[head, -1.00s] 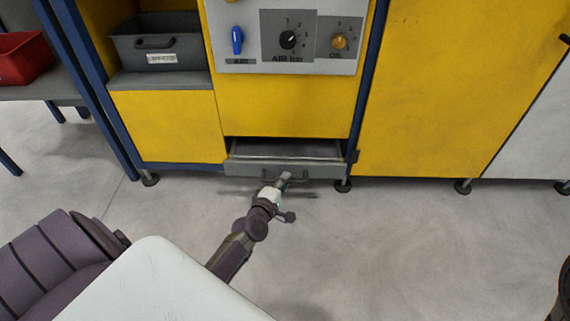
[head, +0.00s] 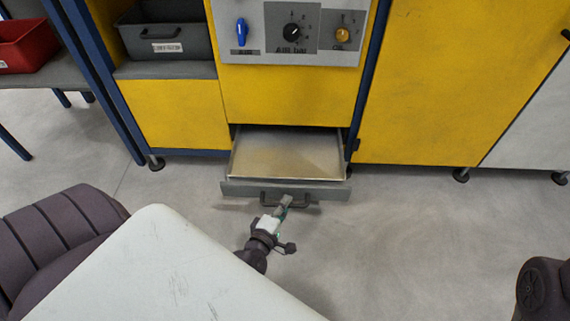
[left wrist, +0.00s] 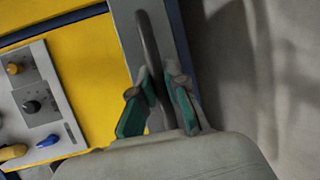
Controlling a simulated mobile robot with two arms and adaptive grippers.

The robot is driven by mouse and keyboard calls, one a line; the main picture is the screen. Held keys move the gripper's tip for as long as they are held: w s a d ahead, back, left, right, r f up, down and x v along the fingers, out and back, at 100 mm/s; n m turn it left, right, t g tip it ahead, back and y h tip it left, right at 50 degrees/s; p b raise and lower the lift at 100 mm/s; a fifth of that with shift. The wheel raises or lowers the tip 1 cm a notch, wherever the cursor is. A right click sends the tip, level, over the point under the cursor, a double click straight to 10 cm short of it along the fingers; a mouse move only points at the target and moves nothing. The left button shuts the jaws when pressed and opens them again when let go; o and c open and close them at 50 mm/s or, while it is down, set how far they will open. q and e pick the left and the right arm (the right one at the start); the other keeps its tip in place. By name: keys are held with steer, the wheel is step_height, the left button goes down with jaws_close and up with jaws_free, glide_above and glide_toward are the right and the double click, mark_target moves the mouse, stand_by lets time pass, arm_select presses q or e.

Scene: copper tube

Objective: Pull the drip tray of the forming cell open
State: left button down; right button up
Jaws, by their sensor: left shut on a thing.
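The drip tray (head: 285,158) is a grey drawer low in the yellow forming cell (head: 290,98). It stands well out from its slot, and its bare metal inside shows. Its dark bar handle (head: 270,202) is on the grey front panel. My left gripper (head: 286,202) is at the middle of the handle, shut on it. In the left wrist view the two green-padded fingers (left wrist: 158,100) stand on either side of the handle bar (left wrist: 149,45). Part of my right arm shows at the lower right edge of the head view; its gripper is out of view.
A control panel (head: 292,48) with a blue lever and two knobs is above the tray. A grey bin (head: 165,40) sits on a shelf at the left, and a red bin (head: 25,48) is further left. The floor in front of the tray is clear.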

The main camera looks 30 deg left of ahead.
arm_select(q)
steer(key=c, duration=1.2)
jaws_free()
